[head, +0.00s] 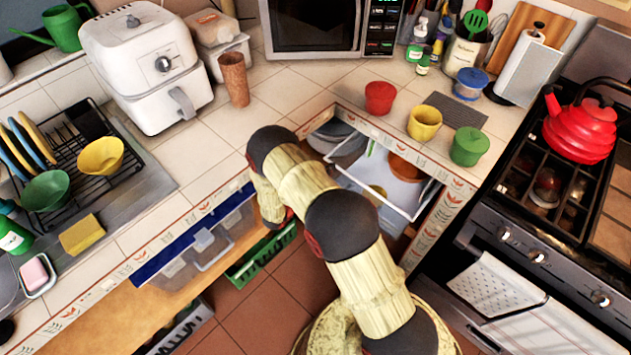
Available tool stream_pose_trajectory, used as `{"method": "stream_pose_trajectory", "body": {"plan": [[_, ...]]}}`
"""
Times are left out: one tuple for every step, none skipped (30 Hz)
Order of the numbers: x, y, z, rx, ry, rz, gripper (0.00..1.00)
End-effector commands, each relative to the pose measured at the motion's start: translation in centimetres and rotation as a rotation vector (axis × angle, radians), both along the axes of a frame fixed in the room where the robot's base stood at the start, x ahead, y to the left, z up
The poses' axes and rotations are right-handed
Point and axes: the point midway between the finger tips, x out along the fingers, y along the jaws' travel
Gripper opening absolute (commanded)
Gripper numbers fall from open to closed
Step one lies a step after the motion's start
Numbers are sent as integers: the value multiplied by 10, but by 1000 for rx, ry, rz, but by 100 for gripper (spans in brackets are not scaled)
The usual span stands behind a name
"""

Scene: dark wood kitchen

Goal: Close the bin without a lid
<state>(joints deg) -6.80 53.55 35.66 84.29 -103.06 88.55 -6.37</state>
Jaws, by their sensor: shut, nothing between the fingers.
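Clear plastic bins (222,234) with pale handles sit under the left counter. A blue strip (150,268) runs along their top edge; I cannot tell whether it is a lid, or which bin lacks one. A green crate (262,257) stands lower, to their right. A dark crate (180,326) with pale lettering is partly visible at the bottom left. My arm rises from the lower right and bends down in front of the counter's inner corner, close to the right end of the clear bins. My gripper is hidden behind my arm, so its fingers do not show.
The open corner recess (398,192) holds bowls and white-edged pieces, partly behind my arm. On the counter stand red (380,97), yellow (424,123) and green (468,147) pots. A stove (520,235) with a red kettle (580,130) is at right. Tiled floor (245,310) is clear at lower left.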

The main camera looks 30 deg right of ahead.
Motion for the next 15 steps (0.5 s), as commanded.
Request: {"method": "stream_pose_trajectory", "body": {"plan": [[4, -14, -1, 1, -2, -5, 0], [6, -21, -1, 1, -3, -5, 0], [9, -29, -1, 1, -3, -4, 0], [12, -35, -1, 1, -3, -4, 0], [14, -41, -1, 1, -2, -4, 0], [16, -48, -1, 1, -2, -3, 0], [18, -53, -1, 1, -2, -4, 0], [20, -57, -1, 1, -2, -3, 0], [22, -63, 0, 0, -2, -2, 0], [24, -66, 0, 1, -2, -3, 0], [25, -69, 0, 1, -2, -2, 0], [27, -73, 0, 1, -2, -2, 0], [28, -76, 0, 1, -2, -1, 0], [29, -79, 0, 0, -1, -1, 0], [30, -81, 0, 1, -1, -1, 0]]}}
